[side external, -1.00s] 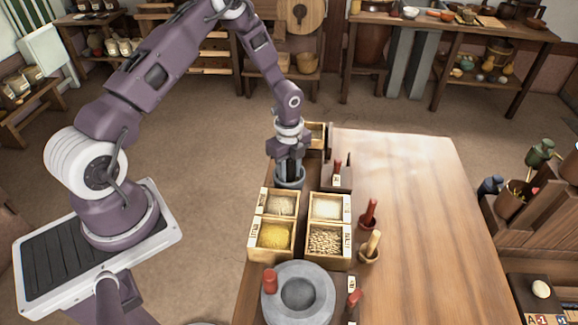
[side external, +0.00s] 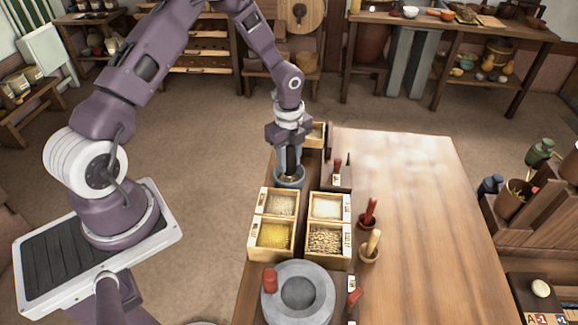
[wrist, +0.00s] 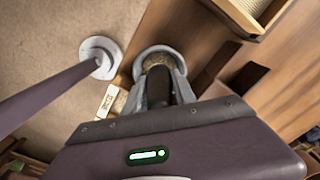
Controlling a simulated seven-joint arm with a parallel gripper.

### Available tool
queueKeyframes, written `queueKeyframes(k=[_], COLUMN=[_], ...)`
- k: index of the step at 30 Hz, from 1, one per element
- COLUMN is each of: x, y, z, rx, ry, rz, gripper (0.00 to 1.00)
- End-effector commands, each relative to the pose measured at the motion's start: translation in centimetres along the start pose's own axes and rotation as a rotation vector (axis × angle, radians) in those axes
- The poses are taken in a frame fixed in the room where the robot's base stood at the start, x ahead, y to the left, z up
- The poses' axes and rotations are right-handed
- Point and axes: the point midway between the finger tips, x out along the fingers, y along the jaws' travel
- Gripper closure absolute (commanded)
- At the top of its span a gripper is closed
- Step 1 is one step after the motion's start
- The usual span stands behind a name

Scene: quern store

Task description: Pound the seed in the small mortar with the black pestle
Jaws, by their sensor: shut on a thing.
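The black pestle (side external: 291,160) is upright between the fingers of my gripper (side external: 289,156). The small grey mortar (side external: 289,181) stands directly below, at the table's left edge behind the grain boxes. In the wrist view my gripper (wrist: 158,92) is shut on the dark pestle (wrist: 158,85), and the mortar's pale rim (wrist: 160,50) shows around and beyond its tip. The pestle's lower end is at or inside the mortar mouth; whether it touches the bottom is hidden.
Wooden boxes of grain and seed (side external: 303,222) stand just in front of the mortar. A large grey quern (side external: 325,297) is nearer. The table's right side (side external: 430,220) is clear.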

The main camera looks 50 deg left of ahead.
Motion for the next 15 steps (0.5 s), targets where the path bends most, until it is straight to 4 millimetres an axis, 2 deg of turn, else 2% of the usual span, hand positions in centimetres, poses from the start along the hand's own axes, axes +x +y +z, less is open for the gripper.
queueKeyframes(k=[7,15], x=[0.2,3.9], y=[0.0,0.0], z=[0.0,0.0], rx=[0.000,0.001], ry=[0.000,0.000], rz=[0.001,0.002], gripper=[1.00,1.00])
